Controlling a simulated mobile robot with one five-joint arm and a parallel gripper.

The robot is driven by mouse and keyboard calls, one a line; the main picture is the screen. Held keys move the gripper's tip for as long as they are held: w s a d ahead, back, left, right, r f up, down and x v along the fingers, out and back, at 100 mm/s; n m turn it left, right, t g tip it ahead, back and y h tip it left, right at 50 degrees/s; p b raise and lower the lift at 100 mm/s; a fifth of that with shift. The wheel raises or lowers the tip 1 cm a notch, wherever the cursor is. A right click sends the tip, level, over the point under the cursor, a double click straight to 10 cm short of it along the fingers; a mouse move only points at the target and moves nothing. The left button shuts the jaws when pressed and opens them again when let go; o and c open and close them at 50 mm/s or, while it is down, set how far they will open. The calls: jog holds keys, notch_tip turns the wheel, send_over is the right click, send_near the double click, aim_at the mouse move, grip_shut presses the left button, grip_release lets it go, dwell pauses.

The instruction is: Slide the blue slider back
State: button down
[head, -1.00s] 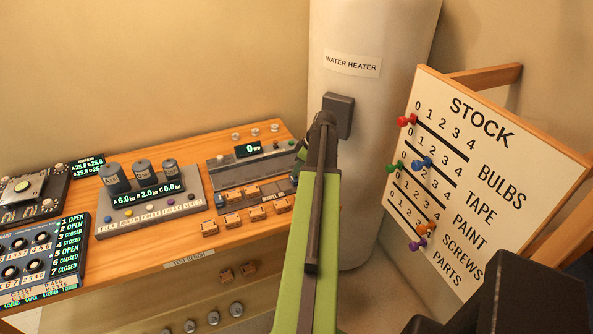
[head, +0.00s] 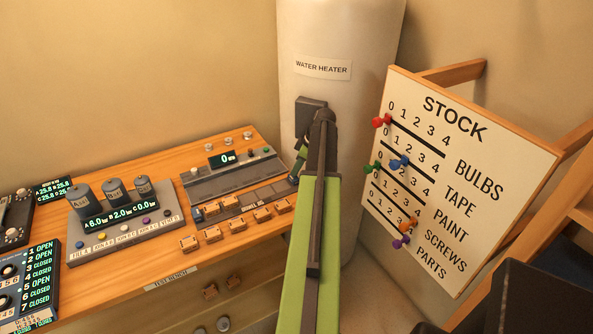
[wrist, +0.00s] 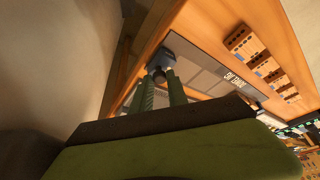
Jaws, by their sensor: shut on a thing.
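What looks like the blue slider (wrist: 168,58), a dark blue-grey block, sits at one end of a grey panel in the wrist view. My gripper (wrist: 160,76) has its two green fingers closed on it. In the head view my gripper (head: 297,168) reaches the right end of the grey device on the wooden bench, and my arm hides part of it. The slider's contact with the panel is too dark to judge. A second small blue piece (head: 198,215) sits at the left end of the same strip.
The device's small display (head: 222,160) reads 0. Several orange-brown blocks (head: 237,224) line its front. A white water heater (head: 335,40) stands behind my arm. The STOCK board (head: 455,185), with coloured pegs, leans at right. Small cylinders (head: 114,192) stand on the bench's left part.

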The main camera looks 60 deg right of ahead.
jog(key=shift+s+d, duration=0.1)
jog(key=shift+d, duration=0.2)
jog(key=c, duration=1.3)
grip_release()
jog(key=shift+s, duration=0.15)
jog(key=shift+a, duration=0.1)
jog(key=p+v, duration=1.6)
jog(key=v, duration=0.1)
jog(key=shift+r, duration=0.2)
